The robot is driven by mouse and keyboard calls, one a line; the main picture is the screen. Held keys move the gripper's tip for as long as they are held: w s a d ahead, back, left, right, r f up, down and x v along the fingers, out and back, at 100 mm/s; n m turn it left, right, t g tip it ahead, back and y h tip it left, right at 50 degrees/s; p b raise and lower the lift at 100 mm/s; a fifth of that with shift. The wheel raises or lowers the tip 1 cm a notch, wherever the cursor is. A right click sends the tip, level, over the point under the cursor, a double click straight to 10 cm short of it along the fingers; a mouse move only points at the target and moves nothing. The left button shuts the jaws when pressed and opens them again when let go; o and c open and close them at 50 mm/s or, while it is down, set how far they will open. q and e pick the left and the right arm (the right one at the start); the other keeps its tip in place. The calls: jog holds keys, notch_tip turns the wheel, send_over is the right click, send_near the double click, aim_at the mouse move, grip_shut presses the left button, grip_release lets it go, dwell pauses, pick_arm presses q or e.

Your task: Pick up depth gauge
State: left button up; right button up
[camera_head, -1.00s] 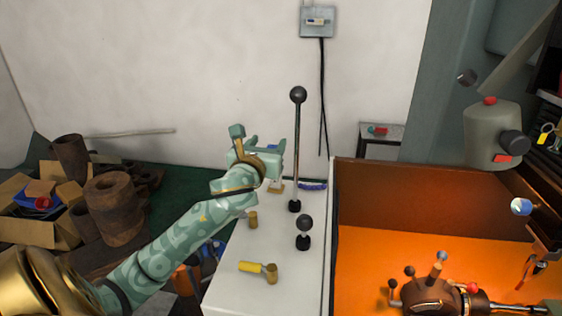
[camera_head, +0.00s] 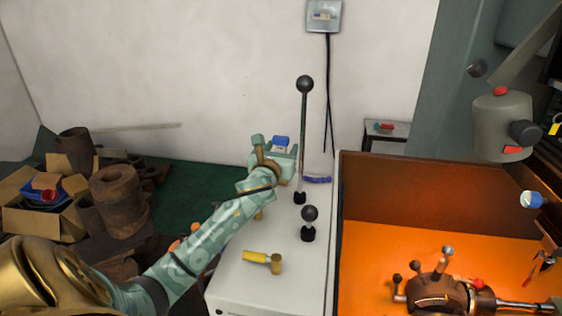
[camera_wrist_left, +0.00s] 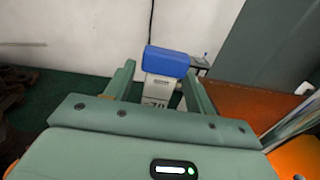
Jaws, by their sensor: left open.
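The depth gauge (camera_head: 281,141) appears to be the blue-topped piece at the far end of the white cabinet top. In the left wrist view the gauge (camera_wrist_left: 167,61) has a blue block on top and a narrow pale body with a dark marking below. My left gripper (camera_head: 275,149) is open beside it in the head view. In the left wrist view the open fingers of my left gripper (camera_wrist_left: 160,74) stand on either side of the gauge's body. The gauge's foot is hidden by the gripper. My right gripper is not in view.
A tall black-knobbed lever (camera_head: 303,130) and a short one (camera_head: 309,222) rise close right of my left arm. A yellow-handled tool (camera_head: 262,258) and a blue curved item (camera_head: 317,179) lie on the white cabinet top (camera_head: 265,288). An orange-floored machine bay (camera_head: 385,250) is at right.

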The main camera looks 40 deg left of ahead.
pick_arm(q)
jog(key=shift+w+a, duration=0.1)
jog(key=shift+w, duration=0.05)
jog(key=c, duration=1.1)
jog(key=shift+c, duration=0.3)
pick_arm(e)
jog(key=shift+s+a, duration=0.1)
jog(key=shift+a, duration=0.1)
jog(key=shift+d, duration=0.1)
pick_arm(q)
jog(key=shift+r, duration=0.1)
